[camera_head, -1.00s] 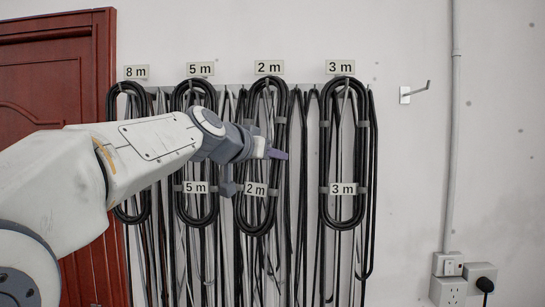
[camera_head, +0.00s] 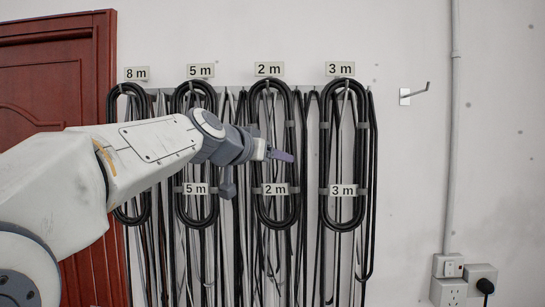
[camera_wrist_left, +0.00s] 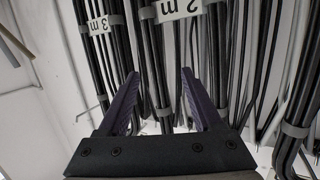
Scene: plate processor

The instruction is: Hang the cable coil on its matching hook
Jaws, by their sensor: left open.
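The black cable coil tagged 2 m (camera_head: 275,224) hangs upright below the wall label 2 m (camera_head: 269,69), with its top at the hook there. Its tag (camera_head: 274,189) is level and also shows upside down in the left wrist view (camera_wrist_left: 178,8). My left gripper (camera_head: 283,156) is in front of the coil at mid-height and hides part of its left side. In the left wrist view its two purple fingers (camera_wrist_left: 158,72) are apart, with dark cable strands between and behind them. Whether they touch the coil I cannot tell. My right gripper is not in view.
Tagged coils hang on both sides: the 5 m coil (camera_head: 180,205) to the left and the 3 m coil (camera_head: 325,205) to the right. Loose cables hang among them. A bare hook (camera_head: 415,93) is at right. A conduit (camera_head: 452,150) and sockets (camera_head: 448,290) are farther right.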

